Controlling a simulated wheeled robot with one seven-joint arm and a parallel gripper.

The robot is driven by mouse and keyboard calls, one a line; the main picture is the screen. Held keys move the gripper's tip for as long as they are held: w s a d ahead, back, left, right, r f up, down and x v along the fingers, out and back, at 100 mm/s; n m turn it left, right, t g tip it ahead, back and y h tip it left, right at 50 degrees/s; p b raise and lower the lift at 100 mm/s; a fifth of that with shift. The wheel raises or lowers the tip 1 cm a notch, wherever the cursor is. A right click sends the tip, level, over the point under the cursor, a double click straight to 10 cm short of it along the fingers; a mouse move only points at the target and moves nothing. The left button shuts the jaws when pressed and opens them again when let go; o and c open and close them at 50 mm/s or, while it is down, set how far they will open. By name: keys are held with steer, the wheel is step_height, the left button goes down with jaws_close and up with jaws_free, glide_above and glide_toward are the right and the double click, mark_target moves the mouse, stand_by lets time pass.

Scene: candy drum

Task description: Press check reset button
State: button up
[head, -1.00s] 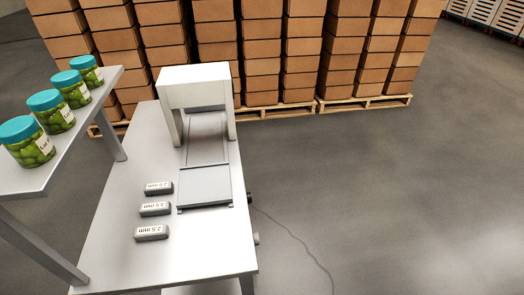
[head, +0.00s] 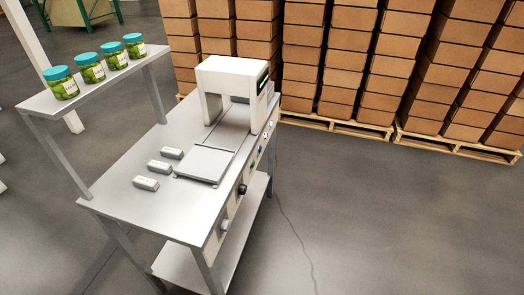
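A steel workbench (head: 150,207) stands left of the middle in the head view. A white arch-shaped machine (head: 224,85) with a small dark display on its right side stands on it, with a flat plate (head: 205,164) in front. The bench's right side carries a panel (head: 243,178) with several small knobs and buttons, among them a blue one (head: 259,149) and a black knob (head: 242,189). They are too small to tell which is the check reset button. My gripper is not in view.
Several small grey blocks (head: 146,183) lie on the bench. A raised shelf (head: 100,87) at left holds several green jars with teal lids (head: 90,67). Stacked cardboard boxes (head: 345,70) on pallets (head: 335,125) stand behind. Open floor (head: 400,220) lies to the right, with a thin cable on it.

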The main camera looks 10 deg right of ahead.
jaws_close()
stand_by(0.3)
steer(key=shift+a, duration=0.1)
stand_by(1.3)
